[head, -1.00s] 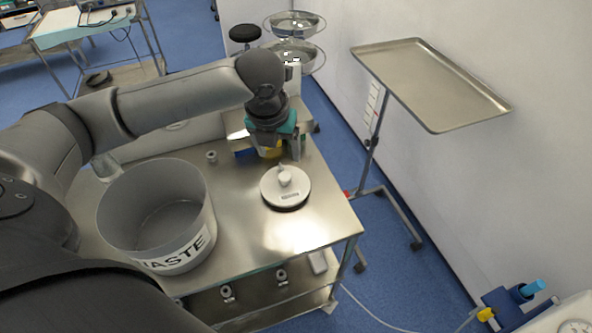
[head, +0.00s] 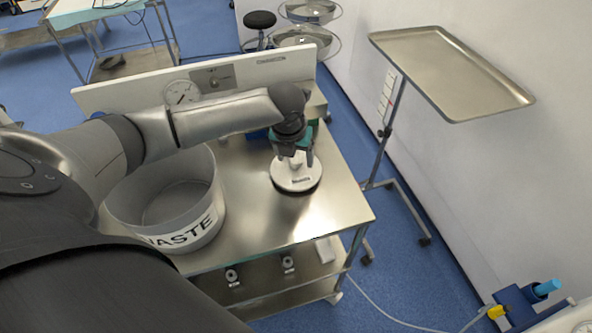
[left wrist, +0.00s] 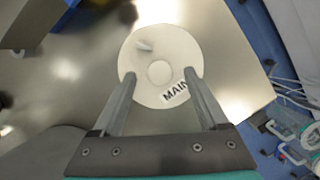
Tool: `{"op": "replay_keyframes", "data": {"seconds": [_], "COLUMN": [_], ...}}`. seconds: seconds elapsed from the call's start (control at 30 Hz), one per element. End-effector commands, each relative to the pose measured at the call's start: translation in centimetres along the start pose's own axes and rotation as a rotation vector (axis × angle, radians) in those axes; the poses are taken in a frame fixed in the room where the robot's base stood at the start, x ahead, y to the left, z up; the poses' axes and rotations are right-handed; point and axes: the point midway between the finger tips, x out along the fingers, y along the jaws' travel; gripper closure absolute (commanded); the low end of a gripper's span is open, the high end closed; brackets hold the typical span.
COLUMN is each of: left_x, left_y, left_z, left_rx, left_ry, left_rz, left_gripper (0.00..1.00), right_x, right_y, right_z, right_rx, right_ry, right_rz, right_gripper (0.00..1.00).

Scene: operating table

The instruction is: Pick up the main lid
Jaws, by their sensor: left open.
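The main lid (head: 298,184) is a round white disc with a raised knob. It lies on the steel cart top (head: 262,226), right of the waste bin. In the left wrist view the lid (left wrist: 136,58) shows the letters "MAIN" near its edge. My left gripper (head: 295,158) is open just above the lid, pointing down. In the left wrist view its two fingers (left wrist: 159,76) reach over the lid, with the knob between and slightly beyond the fingertips. I cannot tell whether they touch the lid. My right gripper is not in view.
A grey waste bin (head: 213,214) stands on the cart to the left of the lid. A white panel with a gauge (head: 181,93) rises at the cart's back. A steel tray on a stand (head: 455,72) is to the right. The cart's front right top is clear.

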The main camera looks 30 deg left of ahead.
Motion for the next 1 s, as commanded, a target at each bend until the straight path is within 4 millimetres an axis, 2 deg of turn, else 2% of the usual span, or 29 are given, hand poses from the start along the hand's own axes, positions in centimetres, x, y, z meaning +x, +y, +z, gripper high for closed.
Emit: {"op": "replay_keyframes", "data": {"seconds": [0.03, 0.13, 0.43, 1.0], "left_x": [0.9, 1.7, 1.9, 1.9], "left_y": [0.0, 0.0, 0.0, 0.0], "left_z": [-0.1, -0.1, 0.0, 0.0], "left_rx": [-0.001, 0.001, 0.001, 0.001], "left_ry": [0.001, 0.0, -0.001, -0.001], "left_rz": [0.001, 0.0, 0.001, 0.001], "left_gripper": [0.23, 0.23, 0.24, 0.89], "right_x": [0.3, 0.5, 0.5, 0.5], "right_y": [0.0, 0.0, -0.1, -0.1], "right_z": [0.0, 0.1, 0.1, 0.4], "right_rx": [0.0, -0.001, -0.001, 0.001], "right_ry": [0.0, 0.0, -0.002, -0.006], "right_rz": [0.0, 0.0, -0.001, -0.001], "right_gripper": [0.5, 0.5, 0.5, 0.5]}}
